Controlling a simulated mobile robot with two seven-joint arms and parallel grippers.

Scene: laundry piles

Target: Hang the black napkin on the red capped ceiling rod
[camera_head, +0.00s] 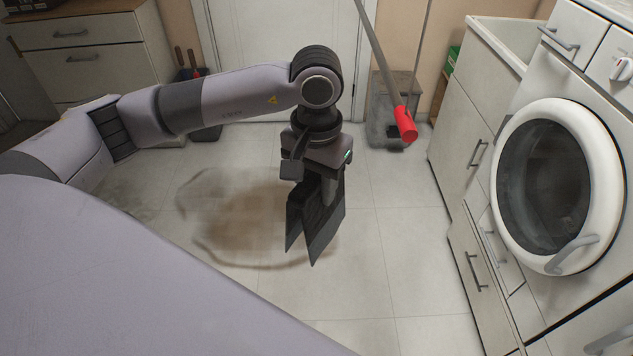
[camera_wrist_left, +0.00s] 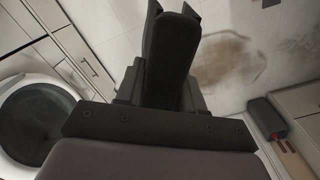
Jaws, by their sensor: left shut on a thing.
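My left gripper (camera_head: 322,186) hangs pointing down near the middle of the head view. It is shut on the black napkin (camera_head: 322,232), which hangs below it in two dark flaps above the floor. The napkin and rod are apart. My right gripper is out of view.
A white washing machine (camera_head: 600,215) and cabinets (camera_head: 465,165) line the right side. A drawer unit (camera_head: 85,55) stands at the back left, a grey bin (camera_head: 392,105) at the back. The tiled floor (camera_head: 375,285) has a brown stain (camera_head: 235,215) and is otherwise clear in the middle.

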